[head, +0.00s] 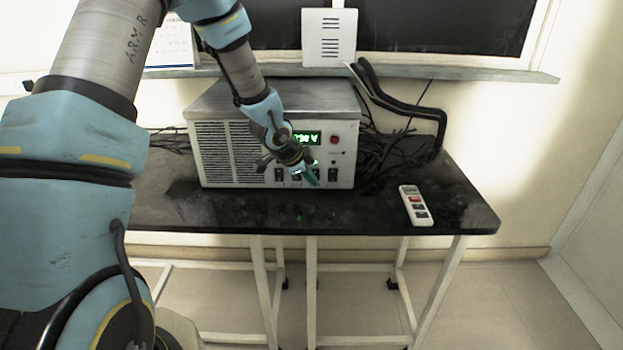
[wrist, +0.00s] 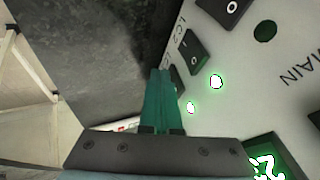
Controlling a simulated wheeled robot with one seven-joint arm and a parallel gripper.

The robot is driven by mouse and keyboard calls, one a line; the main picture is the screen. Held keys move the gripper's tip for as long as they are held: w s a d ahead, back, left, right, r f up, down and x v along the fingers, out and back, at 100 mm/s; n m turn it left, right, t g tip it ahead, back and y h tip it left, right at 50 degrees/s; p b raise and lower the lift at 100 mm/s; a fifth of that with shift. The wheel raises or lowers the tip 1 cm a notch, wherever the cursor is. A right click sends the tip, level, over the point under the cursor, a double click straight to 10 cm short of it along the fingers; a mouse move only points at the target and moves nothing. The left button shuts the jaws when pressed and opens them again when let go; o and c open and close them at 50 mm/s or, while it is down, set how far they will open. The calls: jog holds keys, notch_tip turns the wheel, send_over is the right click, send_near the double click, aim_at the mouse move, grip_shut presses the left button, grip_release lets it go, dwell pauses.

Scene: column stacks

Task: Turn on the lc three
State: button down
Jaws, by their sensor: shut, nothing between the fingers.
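The power unit (head: 228,105) is a grey metal box on the black table, with a row of black rocker switches low on its front. In the wrist view, one rocker switch (wrist: 231,10) shows O and I marks and another (wrist: 194,45) is closer to my gripper (wrist: 160,72). A label reading about LC2 is beside them; the following label is cut off near my fingers, so the LC3 switch is not clearly readable. My gripper (head: 312,179) is shut and empty, its teal fingers close to the panel's lower edge. Contact cannot be told.
A lit green display (head: 307,138) and red button (head: 334,140) are on the panel. Two small lamps (wrist: 216,82) (wrist: 190,107) glow; another lamp (wrist: 265,31) is dark green. A white remote-like strip (head: 415,205) lies at right. Black cables (head: 400,105) run behind.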

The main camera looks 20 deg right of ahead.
jog(key=shift+r, duration=0.15)
jog(key=shift+r+p, duration=0.75)
